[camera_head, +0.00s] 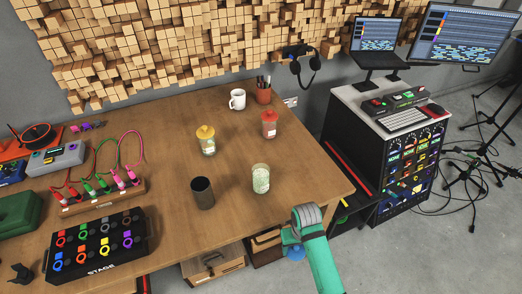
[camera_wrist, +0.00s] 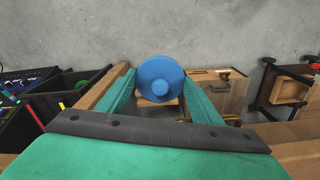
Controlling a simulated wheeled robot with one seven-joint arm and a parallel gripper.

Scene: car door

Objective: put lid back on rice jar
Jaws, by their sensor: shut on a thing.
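A lidless glass jar (camera_head: 260,179) with whitish-green contents stands upright near the front right of the wooden table; I take it for the rice jar. A round blue lid with a small knob (camera_wrist: 160,78) is held between the two green fingers of my gripper (camera_wrist: 161,97). The lid also shows in the head view (camera_head: 295,252), partly hidden by my arm, beyond the table's front edge. It is to the right of the jar and nearer me, apart from it. The fingertips are hidden in the head view.
A yellow-lidded jar (camera_head: 206,140), a red-lidded jar (camera_head: 269,125), a white mug (camera_head: 237,99) and a pen pot (camera_head: 263,94) stand farther back. A dark cup (camera_head: 202,193) stands left of the open jar. The table (camera_head: 319,180) is clear to the jar's right.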

